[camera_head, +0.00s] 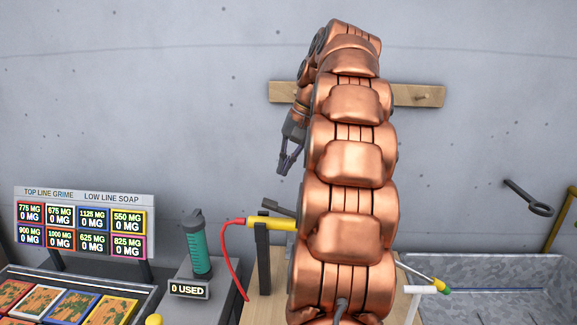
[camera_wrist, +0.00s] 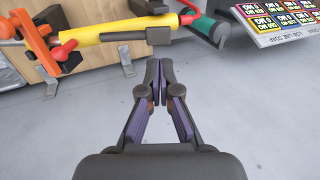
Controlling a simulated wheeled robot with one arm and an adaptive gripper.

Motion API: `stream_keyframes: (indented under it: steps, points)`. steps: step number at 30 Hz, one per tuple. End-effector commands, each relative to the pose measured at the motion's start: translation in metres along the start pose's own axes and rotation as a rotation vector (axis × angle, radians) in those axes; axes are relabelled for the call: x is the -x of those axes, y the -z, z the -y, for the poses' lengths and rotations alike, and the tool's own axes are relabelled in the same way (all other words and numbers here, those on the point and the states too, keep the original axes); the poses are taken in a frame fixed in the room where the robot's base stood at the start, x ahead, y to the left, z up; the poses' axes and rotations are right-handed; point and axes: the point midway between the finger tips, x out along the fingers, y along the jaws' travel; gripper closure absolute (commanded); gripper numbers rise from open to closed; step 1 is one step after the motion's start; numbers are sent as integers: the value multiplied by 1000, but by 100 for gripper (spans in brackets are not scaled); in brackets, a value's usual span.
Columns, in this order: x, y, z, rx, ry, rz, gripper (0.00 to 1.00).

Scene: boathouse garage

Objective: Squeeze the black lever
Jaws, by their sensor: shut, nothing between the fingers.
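A yellow sprayer handle (camera_head: 270,223) lies level on a dark upright stand (camera_head: 262,260), with a red hose at its left end. The black lever (camera_head: 282,207) sticks up at a slant from the handle, just left of my arm.
A teal bottle (camera_head: 197,248) stands left of the handle, by the signboard (camera_head: 85,226) and a tray of tiles (camera_head: 62,303). A wooden rail (camera_head: 410,95) is on the wall. A grey basin (camera_head: 490,283) lies right. My arm hides the middle.

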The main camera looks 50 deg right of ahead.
Motion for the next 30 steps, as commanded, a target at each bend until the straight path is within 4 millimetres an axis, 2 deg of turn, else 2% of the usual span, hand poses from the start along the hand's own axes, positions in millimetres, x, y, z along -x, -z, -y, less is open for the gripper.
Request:
stream_keyframes:
  steps: [6, 30]
  points:
    - [-23, -1, 0, 0, 0, 4, 100]
    - [-81, -1, 1, 1, -1, 2, 100]
